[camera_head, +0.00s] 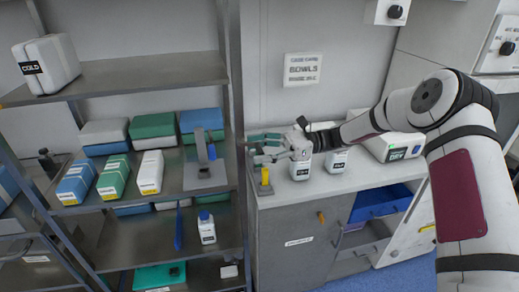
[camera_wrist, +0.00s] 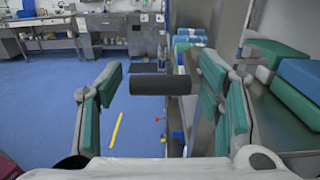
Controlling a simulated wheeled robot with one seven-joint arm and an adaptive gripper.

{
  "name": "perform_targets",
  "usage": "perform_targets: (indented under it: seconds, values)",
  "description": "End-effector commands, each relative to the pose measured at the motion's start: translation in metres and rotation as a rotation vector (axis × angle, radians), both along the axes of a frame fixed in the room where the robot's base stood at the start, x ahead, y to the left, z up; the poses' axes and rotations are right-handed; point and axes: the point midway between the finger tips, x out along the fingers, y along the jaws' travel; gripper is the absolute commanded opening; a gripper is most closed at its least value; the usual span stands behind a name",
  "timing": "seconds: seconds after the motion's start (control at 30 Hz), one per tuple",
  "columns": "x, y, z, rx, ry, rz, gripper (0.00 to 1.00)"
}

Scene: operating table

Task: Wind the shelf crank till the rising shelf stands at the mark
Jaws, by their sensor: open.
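My gripper (camera_head: 262,148) reaches left from the arm, over the left end of the grey counter, beside the shelf rack. In the wrist view my gripper (camera_wrist: 160,100) has its green-padded fingers wide apart. A dark cylindrical handle (camera_wrist: 163,84), which looks like the crank's grip, lies crosswise between them. The fingers do not look closed on it; whether one touches it I cannot tell. In the head view the handle is not clear. A grey upright piece on a plate (camera_head: 204,172) stands on the rack's middle shelf. I cannot tell which part is the rising shelf or its mark.
The rack (camera_head: 140,75) at left holds several boxes and a white bottle (camera_head: 207,228). A yellow piece (camera_head: 265,180) stands at the counter's left edge.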

Motion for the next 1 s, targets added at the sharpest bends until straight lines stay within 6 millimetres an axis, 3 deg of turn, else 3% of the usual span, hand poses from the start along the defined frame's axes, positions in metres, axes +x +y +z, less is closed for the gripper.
perform_targets:
  seconds: [0.03, 0.2, 0.67, 1.0]
  values:
    - [0.0, 0.0, 0.0, 0.0, 0.0, 0.0, 0.59]
    - [-0.001, 0.0, 0.0, 0.0, 0.001, 0.002, 0.2]
    - [-0.003, -0.001, 0.003, -0.062, -0.016, 0.011, 0.19]
    - [-0.004, 0.001, 0.015, -0.307, -0.088, 0.013, 0.19]
